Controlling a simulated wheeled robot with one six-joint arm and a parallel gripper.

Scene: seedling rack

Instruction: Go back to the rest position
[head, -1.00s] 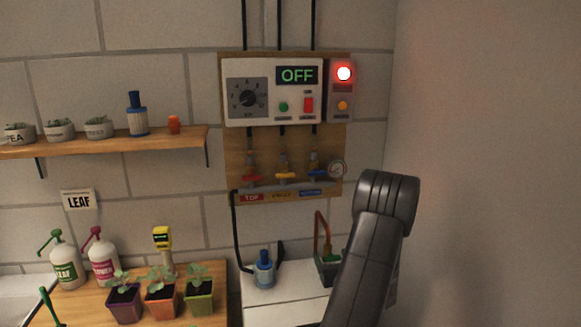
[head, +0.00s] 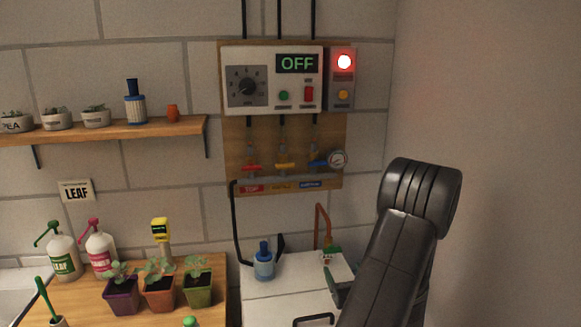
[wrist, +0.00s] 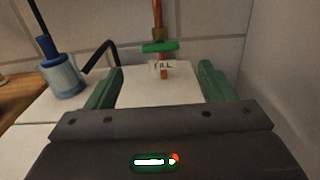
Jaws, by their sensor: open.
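My gripper (wrist: 160,88) is open and empty in the wrist view, with one green finger on each side. Between the fingers I see the white surface, a small white FILL label (wrist: 163,67) and a copper pipe (wrist: 157,18) with a green valve handle (wrist: 160,46) behind. In the head view my black arm rises at the lower right; part of a green finger shows at its left edge, and the rest of my gripper is hidden behind the arm. The copper pipe (head: 322,226) stands beyond it.
A blue bottle (head: 264,264) stands on the white worktop (head: 285,300), left of my arm. Potted seedlings (head: 159,291) and pump bottles (head: 62,256) are on the wooden bench. A control panel (head: 273,80) reading OFF, with a lit red lamp (head: 344,62), hangs above. The right wall is bare.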

